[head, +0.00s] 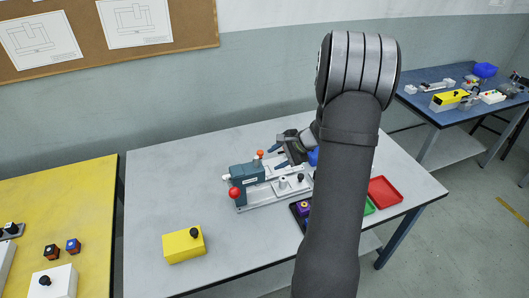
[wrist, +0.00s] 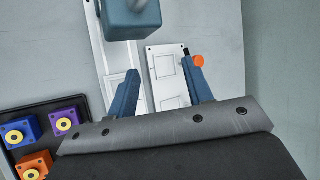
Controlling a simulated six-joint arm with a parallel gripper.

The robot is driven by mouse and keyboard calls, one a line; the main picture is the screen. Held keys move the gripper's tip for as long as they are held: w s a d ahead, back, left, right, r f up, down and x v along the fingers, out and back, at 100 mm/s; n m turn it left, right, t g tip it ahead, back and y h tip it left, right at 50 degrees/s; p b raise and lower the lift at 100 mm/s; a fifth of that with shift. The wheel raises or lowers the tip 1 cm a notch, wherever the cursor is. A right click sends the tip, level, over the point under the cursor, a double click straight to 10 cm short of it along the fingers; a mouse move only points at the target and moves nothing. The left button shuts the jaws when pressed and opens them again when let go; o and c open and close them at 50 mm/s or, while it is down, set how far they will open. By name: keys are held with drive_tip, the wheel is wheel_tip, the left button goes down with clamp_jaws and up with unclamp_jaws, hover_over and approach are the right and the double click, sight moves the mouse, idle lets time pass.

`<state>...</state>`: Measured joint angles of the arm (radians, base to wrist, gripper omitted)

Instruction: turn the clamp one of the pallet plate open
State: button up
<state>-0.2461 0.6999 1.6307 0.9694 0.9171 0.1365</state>
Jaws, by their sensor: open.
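The pallet plate (wrist: 168,78) is pale with outlined rectangles and lies below my gripper in the wrist view. An orange knob (wrist: 198,61) with a dark post beside it shows at the plate's far right corner, close to the right fingertip; whether they touch is unclear. An orange knob also shows in the head view (head: 260,153). I cannot tell for sure that it is clamp one. My gripper (wrist: 165,68) has its blue fingers apart with nothing between them. In the head view my gripper (head: 277,157) is behind the fixture, partly hidden by my arm.
The teal gantry screwdriver (head: 247,181) with a red knob stands close left of my gripper; its block (wrist: 130,18) shows above the left finger. A dark tray (wrist: 50,107) holds orange, purple and blue blocks. A yellow box (head: 184,245) stands front left. A red tray (head: 385,191) lies right.

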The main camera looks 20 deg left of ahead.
drive_tip(key=w+d+f+m+t+y, duration=0.1)
drive_tip(key=d+m+t+y, duration=0.15)
drive_tip(key=m, duration=0.45)
drive_tip(key=w+d+f+m+t+y, duration=0.1)
drive_tip(key=w+d+m+y, duration=0.15)
drive_tip(key=m, duration=0.45)
drive_tip(key=m+t, duration=0.1)
approach(260, 152)
drive_tip(key=shift+h, duration=0.3)
drive_tip(key=x, duration=0.7)
drive_tip(key=shift+w+a, duration=0.25)
drive_tip(key=shift+a, duration=0.15)
drive_tip(key=shift+r, duration=0.1)
drive_tip(key=c, duration=1)
